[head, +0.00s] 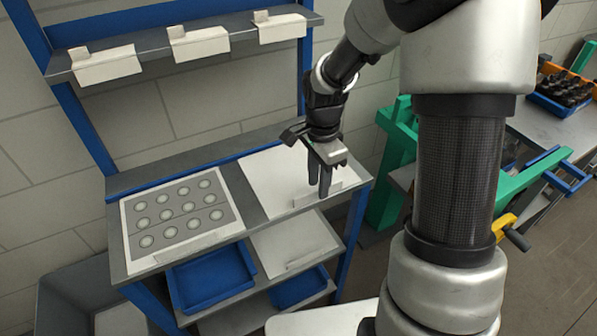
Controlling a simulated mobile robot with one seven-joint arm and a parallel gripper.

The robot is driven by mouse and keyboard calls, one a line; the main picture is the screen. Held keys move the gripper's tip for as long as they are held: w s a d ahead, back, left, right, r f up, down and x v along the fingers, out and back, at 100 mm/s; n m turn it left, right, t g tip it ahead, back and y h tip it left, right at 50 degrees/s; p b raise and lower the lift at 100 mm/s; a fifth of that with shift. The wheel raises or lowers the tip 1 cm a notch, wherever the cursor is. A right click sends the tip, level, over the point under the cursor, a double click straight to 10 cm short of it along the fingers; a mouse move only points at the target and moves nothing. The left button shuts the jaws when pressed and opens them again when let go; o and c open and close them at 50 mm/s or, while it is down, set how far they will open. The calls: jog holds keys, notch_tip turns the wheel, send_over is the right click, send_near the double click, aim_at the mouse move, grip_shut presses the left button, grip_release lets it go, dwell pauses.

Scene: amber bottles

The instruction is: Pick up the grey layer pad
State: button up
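A grey pad with several rows of pale round marks (172,203) lies flat inside a white border on the left of the rack's top shelf. A plain pale grey sheet (270,180) lies flat on the right of the same shelf. I cannot tell for certain which of the two is the layer pad. My gripper (319,190) points down over the right part of the plain sheet, near its front edge. Its two dark fingers are close together, and the gap between them is unclear. Nothing shows held in it. I cannot tell if the fingertips touch the sheet.
The blue-framed rack has a higher shelf (150,58) with white labelled holders above. Blue trays (212,278) and another pale sheet (296,243) sit on lower levels. A green frame (398,150) stands to the right, before a bench with a crate of dark bottles (565,88).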

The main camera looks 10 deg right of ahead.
jog(key=shift+f, duration=0.9)
jog(key=shift+c, duration=0.4)
grip_shut()
jog(key=shift+r, duration=0.15)
